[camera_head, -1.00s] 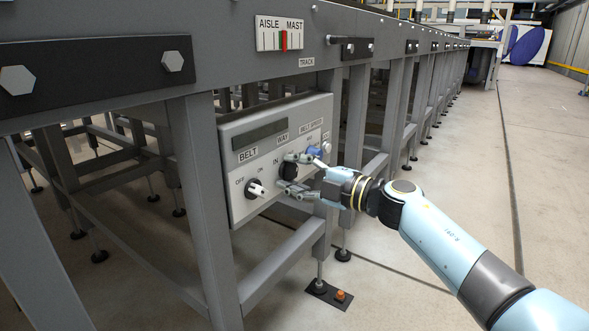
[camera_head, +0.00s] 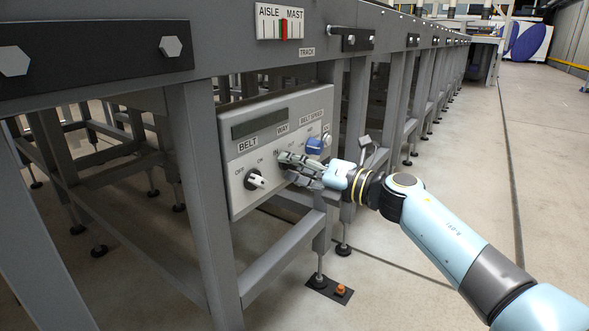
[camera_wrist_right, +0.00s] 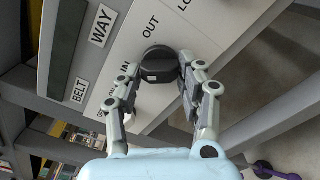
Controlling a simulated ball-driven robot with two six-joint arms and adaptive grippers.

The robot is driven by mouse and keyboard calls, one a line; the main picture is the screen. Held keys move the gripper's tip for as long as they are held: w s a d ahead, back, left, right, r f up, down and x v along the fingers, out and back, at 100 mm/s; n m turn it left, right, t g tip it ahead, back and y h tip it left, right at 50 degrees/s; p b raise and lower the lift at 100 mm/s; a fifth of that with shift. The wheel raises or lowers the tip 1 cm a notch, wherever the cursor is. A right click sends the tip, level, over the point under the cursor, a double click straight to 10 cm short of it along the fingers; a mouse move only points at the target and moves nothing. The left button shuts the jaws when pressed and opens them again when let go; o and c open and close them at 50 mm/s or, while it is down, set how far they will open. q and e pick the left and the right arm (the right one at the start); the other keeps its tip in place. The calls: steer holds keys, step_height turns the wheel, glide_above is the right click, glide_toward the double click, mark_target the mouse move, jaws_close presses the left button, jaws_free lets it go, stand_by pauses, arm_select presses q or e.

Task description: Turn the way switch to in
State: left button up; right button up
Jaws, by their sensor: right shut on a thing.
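The way switch is a black round knob (camera_wrist_right: 158,62) on the grey control panel (camera_head: 238,200), under the WAY label. In the wrist view the OUT label (camera_wrist_right: 150,27) is above it and IN is to its left. My right gripper (camera_head: 284,161) is at the panel with its fingers on both sides of the knob. In the wrist view the right gripper (camera_wrist_right: 160,70) is shut on the knob. In the head view the fingers hide most of the knob. Which label the knob points to is not clear. My left gripper is not in view.
The belt switch (camera_head: 256,181) with a white handle is left of the gripper. A blue belt speed knob (camera_head: 314,147) is just right of it. A frame leg (camera_head: 208,200) stands left of the panel. The aisle floor (camera_head: 450,180) at right is open.

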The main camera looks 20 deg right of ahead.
steer(key=shift+f+n, duration=0.2)
steer(key=shift+n, duration=0.6)
steer(key=o, duration=1.1)
steer(key=shift+r, duration=0.1)
steer(key=v, duration=1.2)
steer(key=shift+d, duration=0.1)
